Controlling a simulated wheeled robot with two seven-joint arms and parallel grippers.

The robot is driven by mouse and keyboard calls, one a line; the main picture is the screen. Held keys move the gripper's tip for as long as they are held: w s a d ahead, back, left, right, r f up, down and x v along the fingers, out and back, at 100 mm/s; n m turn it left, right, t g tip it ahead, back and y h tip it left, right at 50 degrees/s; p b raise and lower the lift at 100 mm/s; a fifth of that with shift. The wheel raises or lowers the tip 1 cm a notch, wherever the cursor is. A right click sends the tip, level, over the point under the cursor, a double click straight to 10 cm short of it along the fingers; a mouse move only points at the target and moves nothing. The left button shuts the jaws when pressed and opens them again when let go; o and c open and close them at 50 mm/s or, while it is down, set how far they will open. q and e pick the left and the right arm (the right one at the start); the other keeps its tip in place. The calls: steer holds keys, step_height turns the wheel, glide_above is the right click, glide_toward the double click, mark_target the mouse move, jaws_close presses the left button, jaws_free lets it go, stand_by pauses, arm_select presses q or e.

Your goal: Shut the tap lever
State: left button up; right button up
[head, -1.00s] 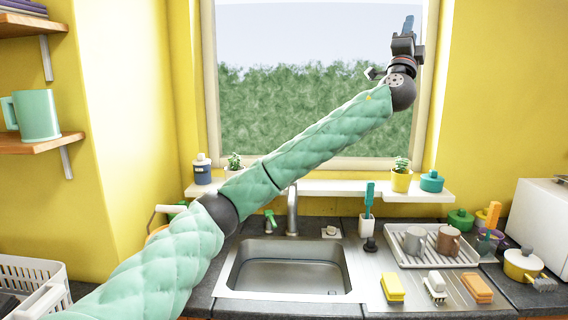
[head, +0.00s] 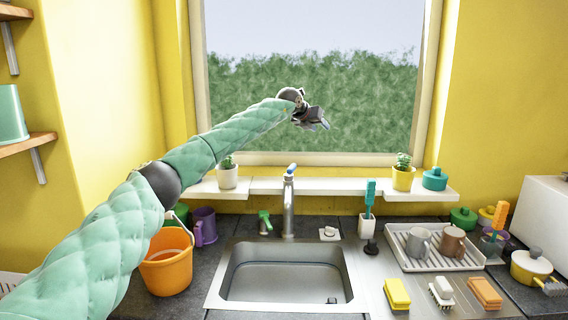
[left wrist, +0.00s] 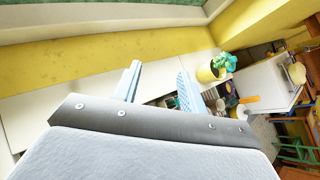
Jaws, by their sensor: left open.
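The tap (head: 288,205) is a grey metal column behind the sink. Its lever (head: 291,171), with a blue mark, sits on top. My left gripper (head: 322,124) is in front of the window, above the tap and a little to its right, apart from it. In the left wrist view its two fingers (left wrist: 157,88) stand apart with nothing between them. The tap is not clearly visible in that view. My right gripper is in neither view.
A white sill shelf (head: 330,187) holds a yellow plant pot (head: 403,178) and a teal jar (head: 434,179). The sink (head: 283,272) is empty except for a small dark item. A green dispenser (head: 265,222) stands left of the tap. An orange bucket (head: 166,266) stands further left.

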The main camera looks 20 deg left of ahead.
arm_select(q)
steer(key=s+a+f+g+y, duration=0.2)
steer(key=a+f+g+y, duration=0.1)
steer(key=a+f, duration=0.25)
steer(key=n+g+y, duration=0.2)
steer(key=g, duration=0.1)
glide_toward(292, 165)
steer(key=shift+w+f, duration=0.1)
steer(key=shift+f, duration=0.3)
steer(key=shift+a+f, duration=0.1)
steer(key=shift+p+x, duration=1.6)
steer(key=shift+x, duration=2.3)
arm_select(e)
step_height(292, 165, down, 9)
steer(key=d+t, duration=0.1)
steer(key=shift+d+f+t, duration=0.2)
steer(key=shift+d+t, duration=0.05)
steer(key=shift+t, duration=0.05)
arm_select(q)
jaws_close()
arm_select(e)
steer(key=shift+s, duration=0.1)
